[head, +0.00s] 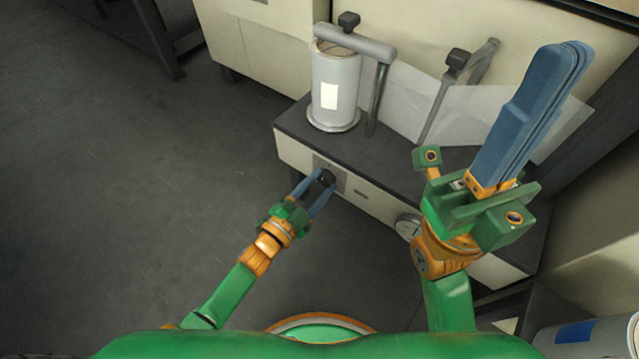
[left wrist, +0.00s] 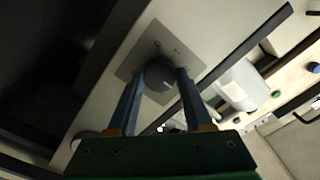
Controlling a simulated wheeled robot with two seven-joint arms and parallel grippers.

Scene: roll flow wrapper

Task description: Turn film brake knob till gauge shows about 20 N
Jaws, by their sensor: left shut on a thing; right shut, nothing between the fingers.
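The film brake knob (head: 327,179) is a dark round knob on a grey plate on the cream front panel of the machine. In the left wrist view the knob (left wrist: 162,74) shows a pale pointer line at its lower right. My left gripper (head: 320,186) is shut on the knob, one blue finger on each side of it. The round white gauge (head: 408,226) sits on the same panel to the right, partly hidden by my right arm; its reading is too small to tell. My right gripper (head: 545,95) is shut and empty, raised over the right part of the machine.
A film roll (head: 335,88) stands on the dark machine top (head: 310,133) beside a grey post with an arm. Pale translucent film (head: 405,95) stretches right from it, behind my right gripper. Another roll (head: 590,335) with a blue label lies at the lower right. The floor at left is clear.

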